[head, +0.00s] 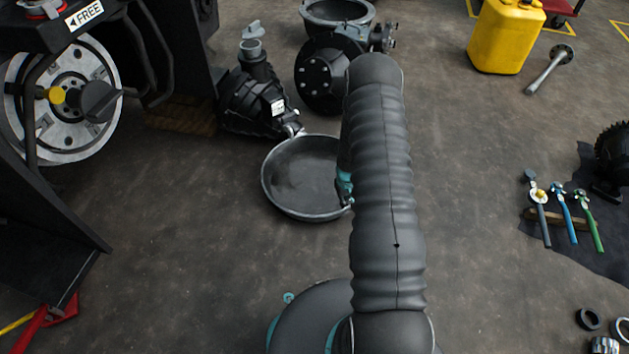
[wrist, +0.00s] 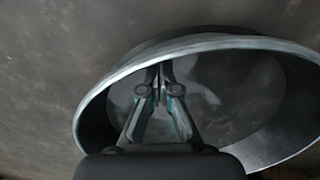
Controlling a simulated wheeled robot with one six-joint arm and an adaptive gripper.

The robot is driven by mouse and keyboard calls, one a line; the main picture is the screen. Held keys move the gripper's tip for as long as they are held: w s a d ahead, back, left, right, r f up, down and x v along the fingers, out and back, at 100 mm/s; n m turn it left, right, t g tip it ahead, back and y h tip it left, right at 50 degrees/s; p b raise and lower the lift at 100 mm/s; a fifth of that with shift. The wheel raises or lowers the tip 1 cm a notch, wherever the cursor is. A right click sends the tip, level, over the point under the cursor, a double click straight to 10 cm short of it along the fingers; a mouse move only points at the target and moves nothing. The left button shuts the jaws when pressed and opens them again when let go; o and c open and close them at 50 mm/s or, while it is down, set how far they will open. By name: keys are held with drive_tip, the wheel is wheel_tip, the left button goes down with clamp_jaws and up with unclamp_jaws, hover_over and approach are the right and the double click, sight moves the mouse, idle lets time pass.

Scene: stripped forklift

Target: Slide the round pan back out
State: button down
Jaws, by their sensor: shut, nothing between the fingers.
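The round pan (head: 290,178) is a shallow dark metal dish with a pale rim. It lies on the floor left of my arm, below the black ribbed housing. Its right edge is hidden behind my arm. In the wrist view the pan (wrist: 262,60) fills most of the picture, with its rim curving around my gripper. My gripper (wrist: 157,75) is shut and empty, its fingertips seen against the pan's inside near the rim. I cannot tell whether they touch it. In the head view only a small teal part of my gripper (head: 345,186) shows at the pan's right side.
The black ribbed housing (head: 255,105) stands close against the pan's far side. A round black hub (head: 320,78) is behind it. The forklift (head: 70,100) stands at the left. Tools (head: 565,212) lie on a dark mat at the right. Floor left and below the pan is clear.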

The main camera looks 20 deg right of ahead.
drive_tip(key=shift+s+d+f, duration=0.1)
drive_tip(key=shift+s+d, duration=0.25)
drive_tip(key=shift+s, duration=0.95)
drive_tip(key=shift+s+d, duration=0.35)
drive_tip(key=shift+s, duration=0.9)
drive_tip(key=shift+s+d+f, duration=0.1)
drive_tip(key=shift+s+d, duration=0.25)
drive_tip(key=shift+s, duration=0.95)
drive_tip(key=shift+s+d+r, duration=0.1)
drive_tip(key=shift+s+d, duration=0.2)
drive_tip(key=shift+s, duration=0.7)
drive_tip(key=shift+s+d+f, duration=0.1)
drive_tip(key=shift+s+d, duration=0.25)
drive_tip(key=shift+s, duration=0.65)
drive_tip(key=shift+s+d+r, duration=0.1)
drive_tip(key=shift+s+d, duration=0.2)
drive_tip(key=shift+s, duration=0.7)
drive_tip(key=shift+s+d+b, duration=0.15)
drive_tip(key=shift+s+d, duration=0.15)
drive_tip(key=shift+s, duration=0.5)
drive_tip(key=shift+s+d+b, duration=0.15)
drive_tip(key=shift+s+d, duration=0.1)
drive_tip(key=shift+s, duration=0.6)
drive_tip(key=shift+s+d+b, duration=0.15)
drive_tip(key=shift+s+d, duration=0.15)
drive_tip(key=shift+s, duration=0.5)
drive_tip(key=shift+w, duration=0.2)
